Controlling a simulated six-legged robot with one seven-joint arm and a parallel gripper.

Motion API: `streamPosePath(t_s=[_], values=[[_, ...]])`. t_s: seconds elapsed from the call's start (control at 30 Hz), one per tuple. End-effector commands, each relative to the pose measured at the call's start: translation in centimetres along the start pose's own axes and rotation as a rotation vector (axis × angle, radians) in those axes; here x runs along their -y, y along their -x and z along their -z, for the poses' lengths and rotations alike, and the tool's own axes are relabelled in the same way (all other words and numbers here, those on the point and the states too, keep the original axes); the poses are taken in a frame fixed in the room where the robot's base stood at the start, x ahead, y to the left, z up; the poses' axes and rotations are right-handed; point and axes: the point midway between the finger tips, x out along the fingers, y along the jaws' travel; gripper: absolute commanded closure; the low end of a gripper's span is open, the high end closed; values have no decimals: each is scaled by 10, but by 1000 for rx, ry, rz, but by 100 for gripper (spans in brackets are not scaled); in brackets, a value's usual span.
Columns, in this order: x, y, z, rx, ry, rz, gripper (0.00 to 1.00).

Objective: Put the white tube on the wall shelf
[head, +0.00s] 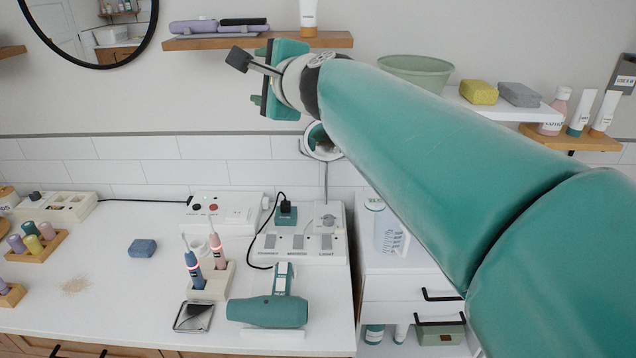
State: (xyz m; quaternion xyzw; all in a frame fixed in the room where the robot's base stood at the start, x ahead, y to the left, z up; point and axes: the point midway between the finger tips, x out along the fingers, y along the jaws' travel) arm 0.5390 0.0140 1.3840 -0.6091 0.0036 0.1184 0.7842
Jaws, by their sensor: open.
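A white tube (309,14) with an orange cap stands cap-down on the wooden wall shelf (335,39) at the top middle of the head view; its top is cut off by the picture edge. My gripper (262,78) is open and appears empty, in front of and below this shelf, left of the tube and apart from it in the picture. Two more white tubes stand cap-down on the right wooden shelf (584,142): one with a teal cap (580,112) and one with an orange cap (606,112).
Lilac and dark cases (218,26) lie on the left part of the middle shelf. A green bowl (415,72) and two blocks sit on a white shelf. A round mirror (90,25) hangs left. The counter below holds a hair dryer (268,311), toothbrushes and switch boxes.

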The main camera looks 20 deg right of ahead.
Motion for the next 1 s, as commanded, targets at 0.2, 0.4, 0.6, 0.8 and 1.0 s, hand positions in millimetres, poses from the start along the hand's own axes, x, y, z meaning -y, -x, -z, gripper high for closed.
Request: streamPosePath(t_s=[0.2, 0.4, 0.6, 0.8, 1.0], values=[[-133, 70, -18, 164, 694, -345, 42], [-249, 151, 12, 354, 1257, -691, 42], [-302, 201, 45, 480, 1546, -908, 42], [-308, 207, 50, 497, 1579, -937, 42], [-307, 206, 50, 495, 1577, -935, 42]])
